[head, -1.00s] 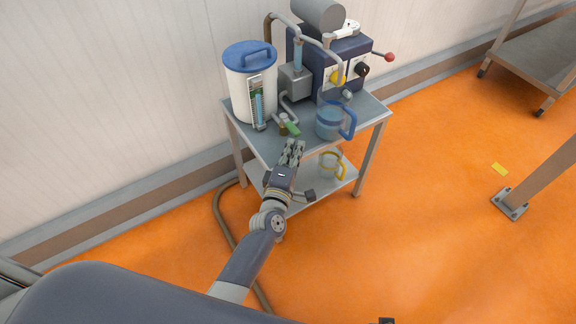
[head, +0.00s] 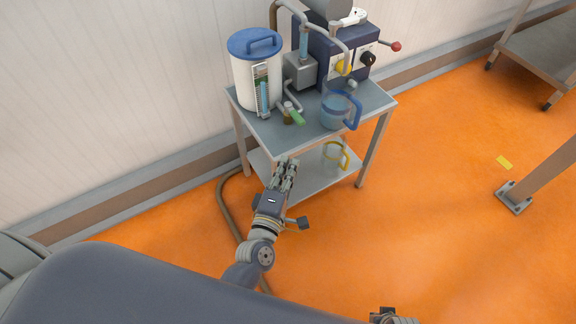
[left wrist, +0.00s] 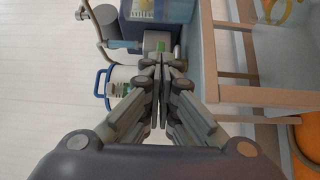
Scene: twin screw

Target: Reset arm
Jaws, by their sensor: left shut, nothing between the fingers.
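My left gripper (head: 287,168) is shut and empty. In the head view it is in front of the cart's front edge, below the height of its top. In the left wrist view its fingers (left wrist: 160,88) meet in the middle with nothing between them. The cart (head: 262,128) stands against the wall. Of my right arm only a small part (head: 388,316) shows at the bottom edge of the head view; its fingers are out of sight.
On the cart stand a white canister (head: 258,84) with a blue lid, a dark blue machine (head: 330,58), a blue-handled jug (head: 335,108) and a small green-topped item (head: 297,117). A yellow-handled jug (head: 335,153) is on the lower shelf. A hose (head: 224,205) lies on the open orange floor.

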